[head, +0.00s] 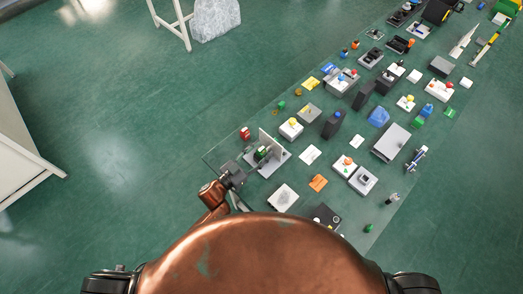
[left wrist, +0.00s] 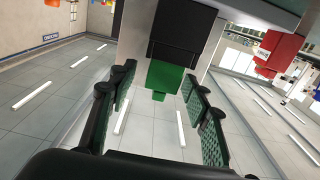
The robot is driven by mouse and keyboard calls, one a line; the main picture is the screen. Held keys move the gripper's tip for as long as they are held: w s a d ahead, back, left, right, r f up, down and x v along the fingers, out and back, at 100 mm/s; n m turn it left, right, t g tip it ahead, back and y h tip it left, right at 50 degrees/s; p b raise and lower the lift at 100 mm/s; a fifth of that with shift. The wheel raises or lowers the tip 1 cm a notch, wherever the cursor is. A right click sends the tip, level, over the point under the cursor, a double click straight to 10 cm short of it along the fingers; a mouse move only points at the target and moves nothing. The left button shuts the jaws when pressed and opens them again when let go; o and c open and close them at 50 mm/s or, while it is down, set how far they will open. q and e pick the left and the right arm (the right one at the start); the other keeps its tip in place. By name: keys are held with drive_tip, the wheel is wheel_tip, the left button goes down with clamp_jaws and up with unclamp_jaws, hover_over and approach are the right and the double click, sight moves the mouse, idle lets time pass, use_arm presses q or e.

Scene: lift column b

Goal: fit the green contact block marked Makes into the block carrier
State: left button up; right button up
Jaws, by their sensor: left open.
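A green block (head: 262,153) with black parts shows at the grey bracket-like carrier (head: 280,157) on the clear sheet. In the left wrist view the green block (left wrist: 165,78) hangs below a black part (left wrist: 182,35), in front of a pale upright. I cannot read a mark on it, nor tell whether it is seated. My left gripper (head: 247,172) is beside the carrier, at its lower left. In the left wrist view its two ribbed fingers (left wrist: 160,82) are spread, with the green block ahead between their tips. My right gripper is not in view.
A red block (head: 244,133) stands just beyond the carrier and also shows in the left wrist view (left wrist: 279,50). Many small parts crowd the sheet to the right, such as a white tile (head: 310,154) and a black block (head: 332,125).

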use_arm(q)
drive_tip(key=v, duration=1.1)
drive_tip(key=shift+s+a, duration=0.25)
